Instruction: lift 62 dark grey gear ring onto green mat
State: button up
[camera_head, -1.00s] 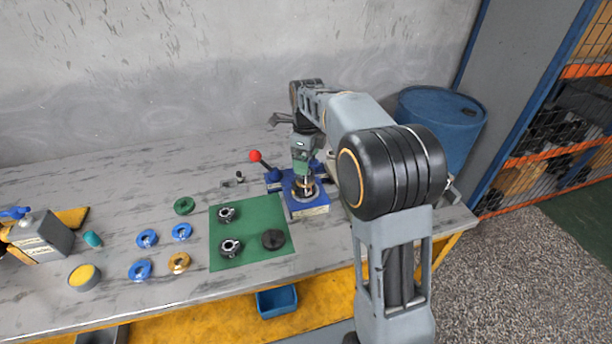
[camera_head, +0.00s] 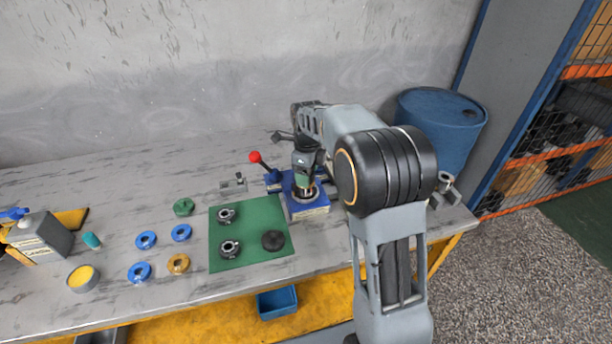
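The green mat (camera_head: 265,212) lies flat on the bench. Two dark grey toothed or collared parts, one at the upper left (camera_head: 227,215) and one at the lower left (camera_head: 230,249), rest on it, with a flat dark disc (camera_head: 273,240) at the right. I cannot tell which part is the 62 gear ring. My gripper (camera_head: 304,186) points down into the round opening of the blue fixture (camera_head: 309,209), just right of the mat. Its fingertips are small and partly hidden, so their opening and any held part cannot be made out.
A red-knobbed lever (camera_head: 255,157) stands at the fixture's left. Blue rings (camera_head: 146,239), a gold ring (camera_head: 179,263) and a green ring (camera_head: 183,207) lie left of the mat. A grey jug (camera_head: 42,237) is far left. A blue barrel (camera_head: 440,125) stands behind my arm.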

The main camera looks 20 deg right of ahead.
jog(key=c, duration=0.8)
jog(key=shift+r, duration=0.15)
jog(key=shift+r, duration=0.6)
jog(key=s+a+r, duration=0.1)
jog(key=s+r, duration=0.3)
jog(key=s+a+r, duration=0.1)
jog(key=s+r, duration=0.2)
jog(key=s, duration=0.2)
jog(key=s+a+r, duration=0.1)
jog(key=s+r, duration=0.3)
jog(key=shift+s+r+b, duration=0.3)
jog(key=shift+s, duration=0.05)
jog(key=shift+r, duration=0.2)
jog(key=shift+r+p, duration=0.6)
jog(key=shift+p, duration=0.25)
